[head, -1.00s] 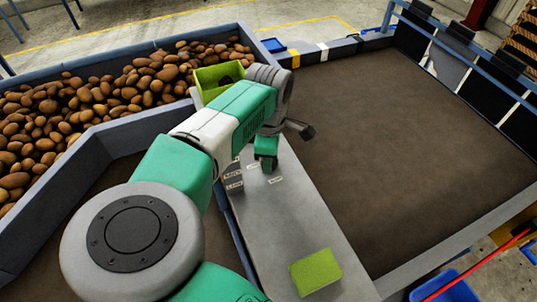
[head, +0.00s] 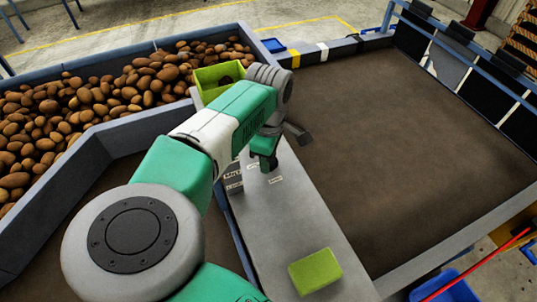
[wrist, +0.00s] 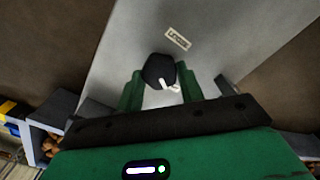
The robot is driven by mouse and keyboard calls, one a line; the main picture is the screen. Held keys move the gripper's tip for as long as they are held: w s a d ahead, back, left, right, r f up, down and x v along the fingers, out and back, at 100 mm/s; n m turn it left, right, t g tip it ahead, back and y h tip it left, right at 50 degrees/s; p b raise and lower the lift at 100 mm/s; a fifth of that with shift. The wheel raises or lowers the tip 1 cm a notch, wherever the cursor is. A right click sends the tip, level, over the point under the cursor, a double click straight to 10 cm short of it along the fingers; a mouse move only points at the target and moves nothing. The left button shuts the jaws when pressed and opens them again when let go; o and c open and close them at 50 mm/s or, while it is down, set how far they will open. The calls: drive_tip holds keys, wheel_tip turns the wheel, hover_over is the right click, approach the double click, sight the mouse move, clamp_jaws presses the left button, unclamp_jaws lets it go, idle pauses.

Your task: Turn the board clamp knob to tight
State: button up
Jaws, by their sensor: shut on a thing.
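The board clamp knob (wrist: 158,71) is black with a white pointer mark and shows in the wrist view between the two green fingers of my gripper (wrist: 160,88). The gripper is shut on it. The pointer is directed toward the lower right in that view. A small label with lettering (wrist: 177,38) lies on the grey board just beyond the knob; I cannot read it surely. In the head view my gripper (head: 265,163) is low over the grey board (head: 285,225), and the knob is hidden by it.
A green open box (head: 215,77) stands at the far end of the board, and a lime-green block (head: 315,271) lies at its near end. A bin of potatoes (head: 95,133) is at the left. A wide brown bed (head: 400,150) at the right is clear.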

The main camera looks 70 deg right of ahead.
drive_tip(key=o, duration=1)
drive_tip(key=shift+r, duration=0.1)
wheel_tip(320, 180, up, 8)
drive_tip(key=shift+f, duration=0.1)
